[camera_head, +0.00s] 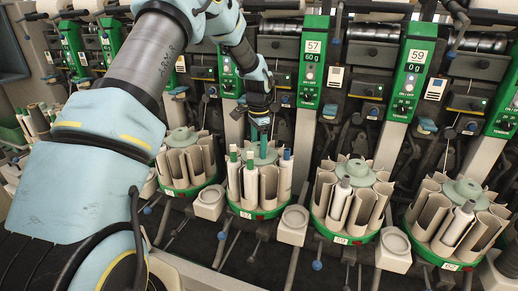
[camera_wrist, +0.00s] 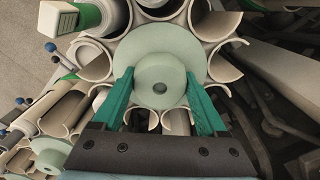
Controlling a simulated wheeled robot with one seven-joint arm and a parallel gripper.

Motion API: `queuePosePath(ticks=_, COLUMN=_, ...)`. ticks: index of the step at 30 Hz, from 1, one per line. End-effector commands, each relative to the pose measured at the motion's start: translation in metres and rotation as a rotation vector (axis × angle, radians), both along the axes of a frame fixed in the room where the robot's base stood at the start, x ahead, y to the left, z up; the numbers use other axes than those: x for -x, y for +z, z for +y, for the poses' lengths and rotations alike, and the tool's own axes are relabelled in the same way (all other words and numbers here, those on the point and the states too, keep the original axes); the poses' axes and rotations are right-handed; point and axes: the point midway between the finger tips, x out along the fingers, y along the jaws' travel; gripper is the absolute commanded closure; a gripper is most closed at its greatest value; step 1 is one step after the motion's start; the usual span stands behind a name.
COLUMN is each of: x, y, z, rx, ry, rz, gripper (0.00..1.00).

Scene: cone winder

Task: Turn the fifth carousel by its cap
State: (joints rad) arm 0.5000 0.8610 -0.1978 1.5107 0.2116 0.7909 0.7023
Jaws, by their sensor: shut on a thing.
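My gripper (camera_head: 263,150) reaches down from above onto a carousel (camera_head: 250,212) with a green base ring and several cream tube pockets. In the wrist view my gripper's two green fingers (camera_wrist: 160,84) stand on either side of the raised round hub of the pale green cap (camera_wrist: 160,50) and are closed on it. The cap sits at the centre of the ring of pockets. In the head view the gripper largely hides this cap. Green-topped and blue-topped tubes stand in some pockets of this carousel.
Other carousels stand left (camera_head: 188,160) and right (camera_head: 350,198) of it, with another at the far right (camera_head: 456,220). Small cream boxes (camera_head: 293,225) sit between them. Winder heads with green panels (camera_head: 313,62) rise behind.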

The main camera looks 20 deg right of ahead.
Motion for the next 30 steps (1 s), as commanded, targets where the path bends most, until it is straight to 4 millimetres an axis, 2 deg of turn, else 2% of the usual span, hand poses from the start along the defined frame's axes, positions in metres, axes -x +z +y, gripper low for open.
queuePosePath(ticks=6, x=-0.0005, y=0.0007, z=-0.0002, rx=0.001, ry=-0.167, rz=0.000, gripper=1.00)
queuePosePath(ticks=15, x=-0.0008, y=0.0006, z=-0.0002, rx=0.001, ry=-0.312, rz=0.000, gripper=1.00)
queuePosePath(ticks=30, x=-0.0009, y=0.0006, z=-0.0004, rx=0.001, ry=-0.362, rz=-0.001, gripper=1.00)
